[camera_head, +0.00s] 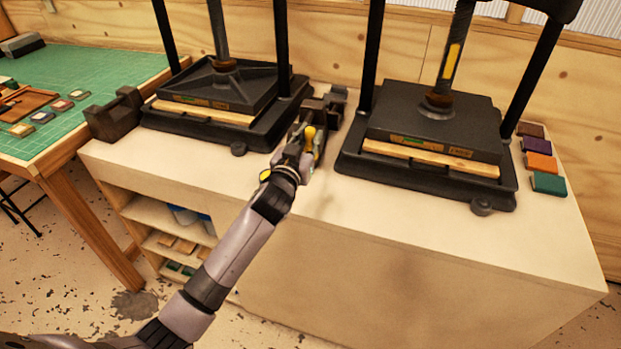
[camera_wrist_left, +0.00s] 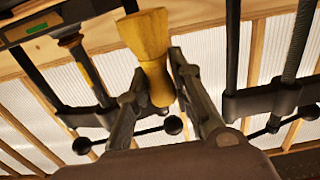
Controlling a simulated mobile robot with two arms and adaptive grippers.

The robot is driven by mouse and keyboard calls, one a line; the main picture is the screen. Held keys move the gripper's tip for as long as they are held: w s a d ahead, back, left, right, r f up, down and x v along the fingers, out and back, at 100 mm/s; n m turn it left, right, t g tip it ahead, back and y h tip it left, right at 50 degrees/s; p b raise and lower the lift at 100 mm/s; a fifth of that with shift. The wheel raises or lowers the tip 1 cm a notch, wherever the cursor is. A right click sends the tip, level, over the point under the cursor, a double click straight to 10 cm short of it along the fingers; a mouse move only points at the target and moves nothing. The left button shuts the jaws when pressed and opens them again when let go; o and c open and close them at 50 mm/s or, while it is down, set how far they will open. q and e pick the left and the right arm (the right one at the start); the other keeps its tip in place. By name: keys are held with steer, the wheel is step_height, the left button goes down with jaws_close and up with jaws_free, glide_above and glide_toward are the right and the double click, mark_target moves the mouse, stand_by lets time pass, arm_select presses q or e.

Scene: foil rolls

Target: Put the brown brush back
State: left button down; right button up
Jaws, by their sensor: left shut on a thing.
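My left gripper (camera_head: 308,148) is over the pale bench top, in the gap between the two black presses. It is shut on the brown brush, whose yellowish-brown handle (camera_head: 310,133) shows small at the fingers. In the left wrist view the waisted wooden handle (camera_wrist_left: 150,45) sits between the two fingers (camera_wrist_left: 160,92). The bristles cannot be made out. A dark holder-like object (camera_head: 328,104) stands just behind the gripper, partly hidden by it; I cannot tell whether the brush touches it. My right gripper is not in view.
The left press (camera_head: 222,92) and right press (camera_head: 435,125) stand close on either side of the gripper. A dark block (camera_head: 115,115) sits at the bench's left end. Several coloured blocks (camera_head: 541,162) line the right end. The bench's front strip (camera_head: 400,215) is clear.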

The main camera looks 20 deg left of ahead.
arm_select(q)
step_height(320, 180, down, 5)
steer(key=shift+f, duration=0.1)
step_height(320, 180, down, 8)
steer(key=shift+w+r+b, duration=0.1)
steer(key=shift+w+b, duration=0.05)
steer(key=shift+b, duration=0.85)
steer(key=shift+f, duration=0.2)
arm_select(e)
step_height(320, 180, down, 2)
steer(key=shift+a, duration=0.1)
arm_select(q)
steer(key=shift+f, duration=0.1)
steer(key=c, duration=1.4)
jaws_free()
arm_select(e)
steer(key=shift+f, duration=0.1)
